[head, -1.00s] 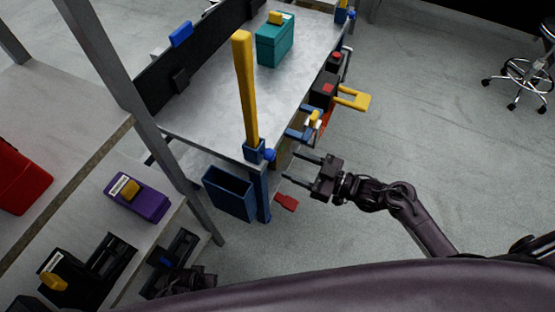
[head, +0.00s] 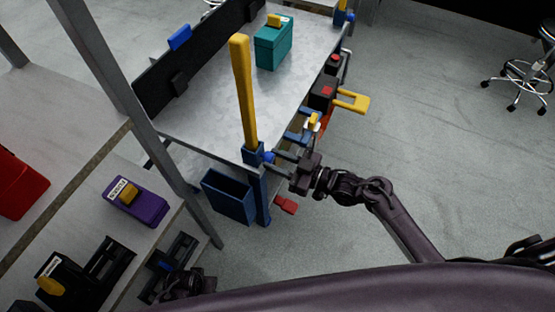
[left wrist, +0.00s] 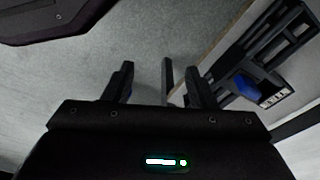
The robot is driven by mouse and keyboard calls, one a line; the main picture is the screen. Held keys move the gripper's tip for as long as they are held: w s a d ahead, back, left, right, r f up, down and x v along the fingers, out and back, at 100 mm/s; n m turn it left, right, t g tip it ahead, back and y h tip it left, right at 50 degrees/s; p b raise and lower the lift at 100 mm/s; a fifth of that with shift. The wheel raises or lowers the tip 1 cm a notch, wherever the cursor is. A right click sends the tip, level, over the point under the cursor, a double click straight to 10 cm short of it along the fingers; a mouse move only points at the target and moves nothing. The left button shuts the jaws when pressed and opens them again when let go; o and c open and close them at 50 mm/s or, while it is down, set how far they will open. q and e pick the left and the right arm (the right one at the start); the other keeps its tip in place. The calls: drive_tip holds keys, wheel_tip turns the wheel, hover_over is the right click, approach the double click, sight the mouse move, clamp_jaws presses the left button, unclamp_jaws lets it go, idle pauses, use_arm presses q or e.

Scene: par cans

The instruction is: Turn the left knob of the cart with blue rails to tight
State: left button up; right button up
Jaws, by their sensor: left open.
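The cart (head: 205,112) has a grey metal top and blue parts at its near corner. A small blue knob (head: 268,157) sits there at the foot of an upright yellow post (head: 244,95). My right gripper (head: 271,164) is open, its fingers pointing left at the knob. The fingertips reach the knob's side; I cannot tell whether they touch it. Part of the knob may be hidden by the fingers. My left gripper (head: 163,284) is low at the left by the shelf; in the left wrist view its two fingers (left wrist: 160,85) are apart and empty.
A blue bin (head: 228,195) hangs under the cart's corner. A yellow handle (head: 350,101) and a red part (head: 286,204) stick out from the cart. A shelf (head: 60,150) with a purple box (head: 140,203) stands at the left.

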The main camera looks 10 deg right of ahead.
drive_tip(key=shift+c, duration=0.6)
drive_tip(key=m+p, duration=0.2)
drive_tip(key=shift+r+m, duration=0.2)
drive_tip(key=shift+m, duration=0.1)
drive_tip(key=m+p, duration=0.5)
drive_tip(key=m, duration=0.5)
drive_tip(key=shift+f+p, duration=0.1)
drive_tip(key=shift+p, duration=0.2)
drive_tip(key=m+p, duration=0.1)
drive_tip(key=m, duration=0.2)
drive_tip(key=shift+m, duration=0.4)
drive_tip(key=m+p, duration=0.1)
drive_tip(key=m, duration=0.4)
drive_tip(key=shift+p, duration=0.4)
use_arm(q)
drive_tip(key=s+a+f, duration=0.1)
drive_tip(key=s+a, duration=0.1)
drive_tip(key=s, duration=0.6)
drive_tip(key=s+a+f, duration=0.2)
drive_tip(key=s, duration=0.6)
drive_tip(key=shift+s+f+g+p, duration=0.15)
drive_tip(key=shift+f+g+p, duration=0.15)
drive_tip(key=shift+p, duration=0.15)
use_arm(e)
drive_tip(key=m, duration=0.5)
drive_tip(key=shift+f+m, duration=0.15)
drive_tip(key=shift+m, duration=0.25)
drive_tip(key=o, duration=1)
